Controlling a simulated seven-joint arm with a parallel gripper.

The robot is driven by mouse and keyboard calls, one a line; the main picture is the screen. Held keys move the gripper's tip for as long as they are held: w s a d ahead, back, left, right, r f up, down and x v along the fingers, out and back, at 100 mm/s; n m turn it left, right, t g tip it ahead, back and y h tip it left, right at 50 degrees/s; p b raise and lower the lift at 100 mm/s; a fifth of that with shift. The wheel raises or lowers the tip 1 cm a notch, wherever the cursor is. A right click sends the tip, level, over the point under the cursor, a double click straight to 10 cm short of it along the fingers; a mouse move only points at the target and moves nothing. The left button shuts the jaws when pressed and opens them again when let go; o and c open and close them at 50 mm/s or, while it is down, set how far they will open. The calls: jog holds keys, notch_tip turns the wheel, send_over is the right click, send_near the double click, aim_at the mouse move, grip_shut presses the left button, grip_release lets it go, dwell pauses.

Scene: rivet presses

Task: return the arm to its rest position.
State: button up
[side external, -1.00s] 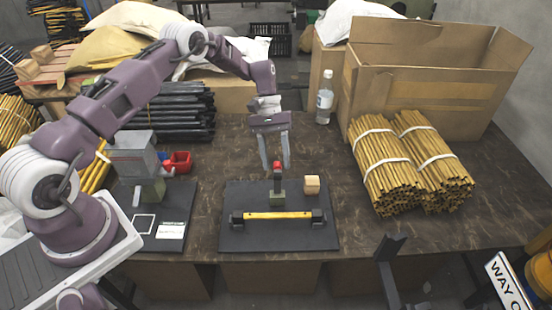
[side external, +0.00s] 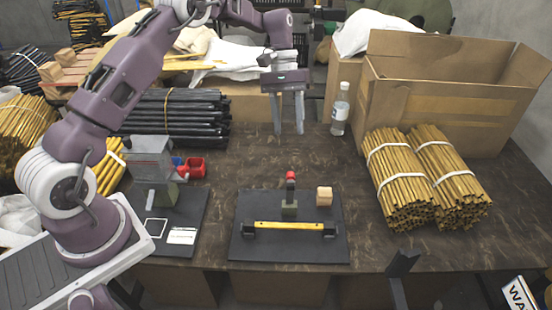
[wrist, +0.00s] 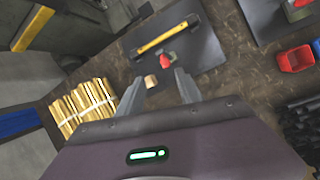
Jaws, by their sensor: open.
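My gripper (side external: 288,132) hangs in the air above the table, behind the black mat (side external: 240,220), with its two fingers pointing down. It is open with nothing between the fingers. In the wrist view the gripper (wrist: 158,92) also shows its fingers apart. A yellow bar (side external: 290,226) lies across two black holders on the mat. Behind it stands a small press with a red knob (side external: 291,175). A wooden block (side external: 324,196) sits at the mat's right side.
Bundles of yellow sticks (side external: 420,180) and an open cardboard box (side external: 440,95) stand at the right. A clear bottle (side external: 340,108) stands near my gripper. Black rods (side external: 175,118) lie behind.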

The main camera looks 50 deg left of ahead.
jog(key=s+d+r+m+t+y, duration=0.2)
jog(key=s+r, duration=0.6)
jog(key=r, duration=0.2)
jog(key=s+d+r+m+t+y, duration=0.1)
jog(key=s+d+r+t, duration=0.15)
jog(key=s+r, duration=0.6)
jog(key=s+f+m+t+y, duration=0.1)
jog(key=s+m+t, duration=0.1)
jog(key=s, duration=1.4)
jog(key=shift+s+d+f+m+t, duration=0.15)
jog(key=shift+d+f+m+t, duration=0.2)
jog(key=shift+t, duration=0.4)
